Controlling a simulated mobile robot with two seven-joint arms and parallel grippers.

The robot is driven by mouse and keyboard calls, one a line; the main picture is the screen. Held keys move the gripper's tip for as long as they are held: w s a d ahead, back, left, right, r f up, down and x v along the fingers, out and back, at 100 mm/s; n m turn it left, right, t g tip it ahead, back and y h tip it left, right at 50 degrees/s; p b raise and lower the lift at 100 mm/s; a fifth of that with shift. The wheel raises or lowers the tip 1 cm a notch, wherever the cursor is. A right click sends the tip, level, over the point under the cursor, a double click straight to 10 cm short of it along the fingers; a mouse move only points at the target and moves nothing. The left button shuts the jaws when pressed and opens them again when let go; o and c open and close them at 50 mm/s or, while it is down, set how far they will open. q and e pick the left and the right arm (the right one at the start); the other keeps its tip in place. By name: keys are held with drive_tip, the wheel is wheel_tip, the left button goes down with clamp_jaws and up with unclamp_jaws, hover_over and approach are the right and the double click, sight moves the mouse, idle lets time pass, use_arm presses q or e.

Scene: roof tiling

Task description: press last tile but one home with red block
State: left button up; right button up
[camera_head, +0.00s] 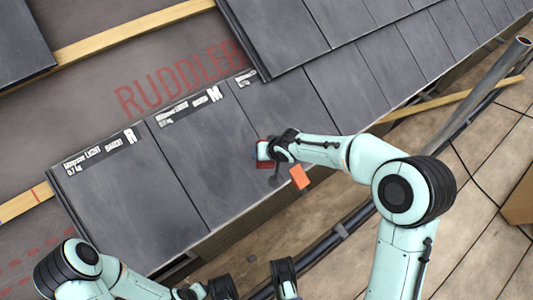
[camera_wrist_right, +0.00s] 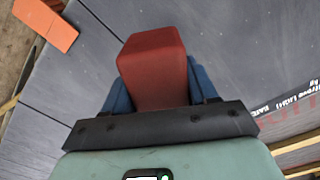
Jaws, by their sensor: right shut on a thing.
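My right gripper (camera_head: 266,152) is shut on the red block (camera_wrist_right: 152,70), with a blue finger on each side of it in the right wrist view. In the head view the red block (camera_head: 263,165) shows only as a small red patch at the gripper, over the lower part of the grey tiles. The lower row has a leftmost tile (camera_head: 125,200), a tile to its right (camera_head: 205,160) and a further tile (camera_head: 285,112) partly under the upper row. Whether the block touches a tile cannot be told.
An orange piece (camera_head: 299,177) is by the tiles' lower edge, and it also shows in the right wrist view (camera_wrist_right: 48,24). Bare underlay with red lettering (camera_head: 175,80) and wooden battens (camera_head: 130,32) lie above the tiles. A gutter pipe (camera_head: 470,108) runs below the eave.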

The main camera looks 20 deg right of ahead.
drive_tip(key=shift+w+a+f+b, duration=0.1)
drive_tip(key=shift+w+f+b, duration=0.25)
drive_tip(key=shift+f+b, duration=0.25)
drive_tip(key=shift+b+x, duration=0.5)
drive_tip(key=shift+x, duration=1.3)
drive_tip(key=shift+w+f, duration=0.1)
drive_tip(key=shift+w, duration=0.05)
drive_tip(key=p+v, duration=0.2)
drive_tip(key=v, duration=0.1)
drive_tip(key=shift+r, duration=0.25)
drive_tip(key=shift+p+v, duration=1.55)
drive_tip(key=shift+v, duration=1.2)
drive_tip(key=shift+s, duration=0.2)
